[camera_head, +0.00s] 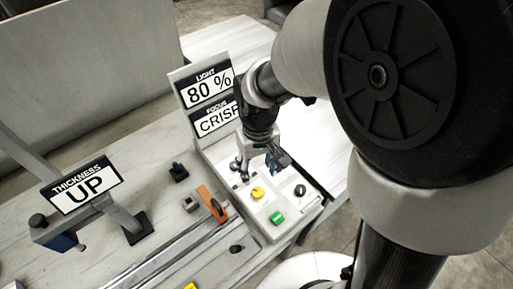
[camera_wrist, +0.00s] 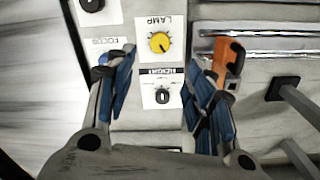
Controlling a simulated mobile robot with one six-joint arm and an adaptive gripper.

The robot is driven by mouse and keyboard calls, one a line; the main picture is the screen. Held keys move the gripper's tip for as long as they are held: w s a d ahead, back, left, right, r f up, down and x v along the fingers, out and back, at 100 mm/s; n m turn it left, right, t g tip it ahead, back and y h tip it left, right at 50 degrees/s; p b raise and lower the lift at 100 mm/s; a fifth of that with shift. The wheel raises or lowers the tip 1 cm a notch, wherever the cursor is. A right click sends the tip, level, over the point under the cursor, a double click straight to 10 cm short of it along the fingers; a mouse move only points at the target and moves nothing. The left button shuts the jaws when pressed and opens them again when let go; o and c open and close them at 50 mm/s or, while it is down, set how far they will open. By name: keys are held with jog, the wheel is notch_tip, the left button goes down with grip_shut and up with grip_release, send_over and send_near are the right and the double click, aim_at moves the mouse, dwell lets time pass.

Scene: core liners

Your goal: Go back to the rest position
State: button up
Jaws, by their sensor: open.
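My gripper (camera_head: 258,170) is open and empty, above the far end of the control box (camera_head: 305,218) in the head view. In the wrist view its two blue-padded fingers (camera_wrist: 158,85) stand apart on either side of the panel strip with the HEIGHT knob (camera_wrist: 162,96). The yellow LAMP knob (camera_wrist: 160,42) lies beyond the fingertips. The black FOCUS knob (camera_wrist: 92,5) is at the upper left. Nothing is between the fingers; contact with the HEIGHT knob cannot be told. The head view also shows the yellow knob (camera_head: 257,193), a black knob (camera_head: 300,190) and a green button (camera_head: 277,218).
Signs behind the box read LIGHT 80 % (camera_head: 208,88) and FOCUS CRISP (camera_head: 217,121). A THICKNESS UP sign (camera_head: 82,186) stands at left. An orange handle (camera_head: 211,203) and metal rails (camera_head: 185,255) lie left of the box.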

dwell(0.4)
jog(key=s+d+r+m+t, duration=0.3)
jog(key=s+d+r+t, duration=0.1)
jog(key=s+d+r, duration=0.7)
notch_tip(320, 180, up, 4)
jog(key=shift+s+r+m+t, duration=0.1)
jog(key=shift+s+m+t, duration=0.2)
jog(key=shift+s, duration=0.9)
